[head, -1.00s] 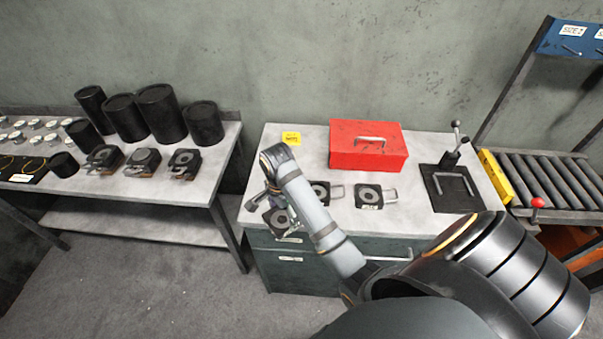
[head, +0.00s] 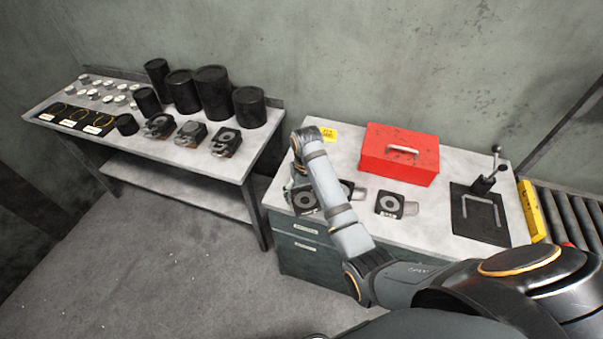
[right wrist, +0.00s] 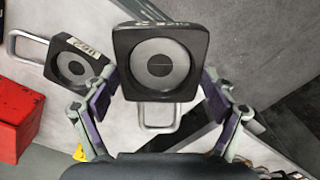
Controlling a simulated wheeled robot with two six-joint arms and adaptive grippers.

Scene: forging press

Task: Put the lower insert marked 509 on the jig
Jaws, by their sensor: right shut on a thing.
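My right gripper (right wrist: 160,95) is shut on a black square insert (right wrist: 160,62) with a grey round face and a wire handle. The white marking on its edge is too blurred to read surely. In the head view this held insert (head: 304,200) is at the left end of the grey-topped cabinet, partly behind my right arm. A second insert (right wrist: 72,62) lies beside it, mostly hidden by my arm in the head view. A third insert (head: 390,203) lies further right. A black plate with an upright lever (head: 480,215), apparently the jig, sits at the cabinet's right. My left gripper is out of view.
A red toolbox (head: 400,152) and a yellow note (head: 328,134) are at the back of the cabinet top. A roller conveyor (head: 570,215) adjoins on the right. The left table (head: 195,165) holds black cylinders and several dies. Bare top lies between third insert and plate.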

